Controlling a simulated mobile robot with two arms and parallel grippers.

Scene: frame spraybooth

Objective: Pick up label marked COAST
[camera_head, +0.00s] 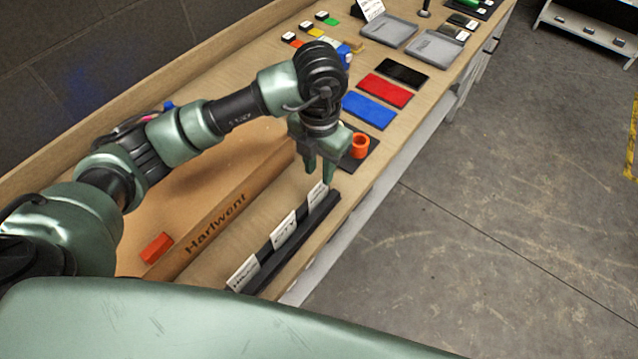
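Three white labels stand in a row in a black slotted rack (266,277) along the front of the bench. The near label (243,273) and middle label (283,230) carry dark lettering too small to read surely. The far label (317,191) is at the rack's far end, and its lettering is also unclear. I cannot tell which one says COAST. My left gripper (320,178) points down just above the far label, its fingers apart. I cannot tell whether the fingers straddle the label. My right gripper is not in view.
A wooden board marked Harlwent (215,222) runs behind the rack, with an orange block (156,248) behind it. An orange ring-shaped part (360,146) sits on a dark pad beyond the gripper. Blue (369,109) and red (385,90) mats and grey trays (389,30) lie farther along.

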